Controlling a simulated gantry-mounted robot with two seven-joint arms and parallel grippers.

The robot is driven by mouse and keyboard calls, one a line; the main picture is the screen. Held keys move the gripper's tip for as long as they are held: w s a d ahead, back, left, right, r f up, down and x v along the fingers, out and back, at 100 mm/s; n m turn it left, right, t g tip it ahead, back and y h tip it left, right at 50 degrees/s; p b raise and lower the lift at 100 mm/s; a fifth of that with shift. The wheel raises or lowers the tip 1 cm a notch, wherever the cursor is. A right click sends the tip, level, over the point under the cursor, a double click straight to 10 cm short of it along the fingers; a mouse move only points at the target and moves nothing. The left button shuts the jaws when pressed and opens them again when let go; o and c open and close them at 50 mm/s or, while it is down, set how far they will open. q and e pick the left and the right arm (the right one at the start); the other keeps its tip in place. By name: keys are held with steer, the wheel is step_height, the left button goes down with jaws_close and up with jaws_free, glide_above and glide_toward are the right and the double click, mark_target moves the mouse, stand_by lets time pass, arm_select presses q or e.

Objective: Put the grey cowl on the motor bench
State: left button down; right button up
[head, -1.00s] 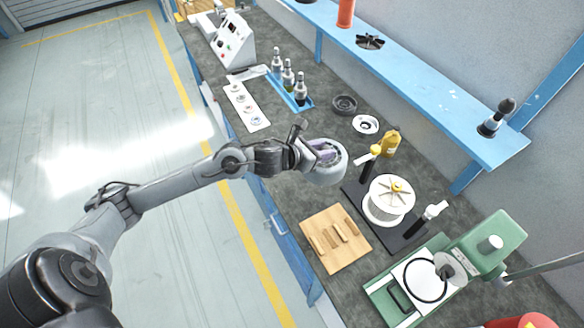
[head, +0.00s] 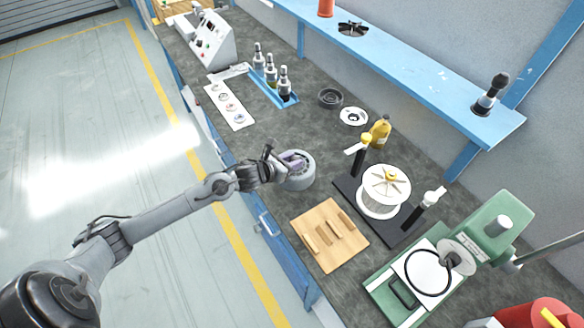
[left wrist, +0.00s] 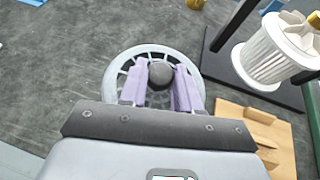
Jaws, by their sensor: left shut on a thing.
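The grey cowl (head: 303,181) is a round, spoked, light grey cap near the bench's front edge. My left gripper (head: 292,162) is above it. In the left wrist view, my left gripper's purple fingers (left wrist: 160,82) are shut on the dark round knob at the middle of the cowl (left wrist: 117,75). I cannot tell whether the cowl touches the worktop. The motor bench seems to be the black base plate (head: 347,189) to the cowl's right. It carries a white ribbed wheel (head: 383,205) and two upright clamps with yellow and white handles. My right gripper is not in view.
A wooden board (head: 312,217) lies in front of the black plate. A yellow bottle (head: 381,130) stands behind it. A green press (head: 480,235) is at the right. A white ring (head: 342,117) and a dark ring (head: 330,91) lie beyond the cowl. Dark worktop around the cowl is clear.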

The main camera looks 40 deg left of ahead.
arm_select(q)
steer(key=shift+f, duration=1.8)
steer(key=shift+b, duration=0.3)
steer(key=c, duration=1.3)
jaws_free()
steer(key=shift+f, duration=0.15)
steer(key=o, duration=0.5)
